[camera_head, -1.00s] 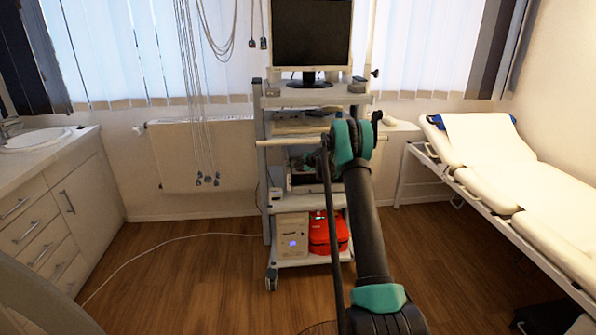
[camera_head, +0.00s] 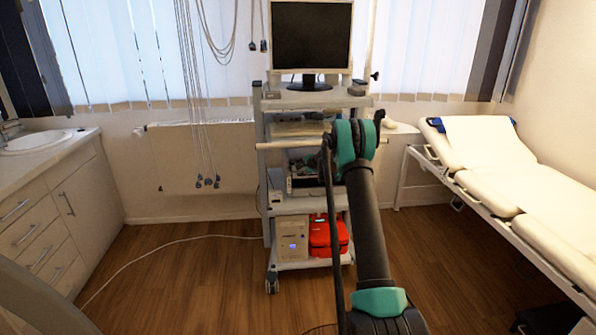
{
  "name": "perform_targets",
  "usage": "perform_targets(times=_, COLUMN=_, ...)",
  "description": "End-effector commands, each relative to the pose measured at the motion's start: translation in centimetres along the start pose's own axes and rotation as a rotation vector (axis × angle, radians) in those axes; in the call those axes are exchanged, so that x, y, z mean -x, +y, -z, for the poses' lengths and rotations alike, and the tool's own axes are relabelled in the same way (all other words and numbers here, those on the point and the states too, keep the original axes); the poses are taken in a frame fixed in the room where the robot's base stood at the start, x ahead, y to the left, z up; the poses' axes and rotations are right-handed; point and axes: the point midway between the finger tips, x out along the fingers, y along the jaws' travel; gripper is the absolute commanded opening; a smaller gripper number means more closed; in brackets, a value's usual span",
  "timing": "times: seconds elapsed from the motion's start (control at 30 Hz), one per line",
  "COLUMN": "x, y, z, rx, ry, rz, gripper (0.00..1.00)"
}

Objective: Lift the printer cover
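A wheeled equipment cart (camera_head: 300,207) stands against the far wall under the window. A device that may be the printer (camera_head: 305,180) sits on its middle shelf, partly behind my arm. Its cover cannot be made out clearly at this size. My dark arm with teal joints reaches up and forward in front of the cart's right side. My gripper is not visible; the far end of the arm hides it or it is too small to tell.
A monitor (camera_head: 311,38) stands on the cart's top shelf. A red case (camera_head: 326,236) and a beige box (camera_head: 292,236) sit on the bottom shelf. A couch (camera_head: 520,180) is at right, a sink counter (camera_head: 62,165) at left. Cables hang left of the cart. The wooden floor (camera_head: 190,285) is mostly clear.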

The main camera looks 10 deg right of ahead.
Motion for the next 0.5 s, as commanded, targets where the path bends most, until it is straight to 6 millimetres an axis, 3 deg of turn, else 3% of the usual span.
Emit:
perform_targets(times=0.3, x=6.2, y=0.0, z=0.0, rx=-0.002, ry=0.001, rz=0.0, gripper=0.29)
perform_targets(times=0.5, x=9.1, y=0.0, z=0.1, rx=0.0, ry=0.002, rz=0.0, gripper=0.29)
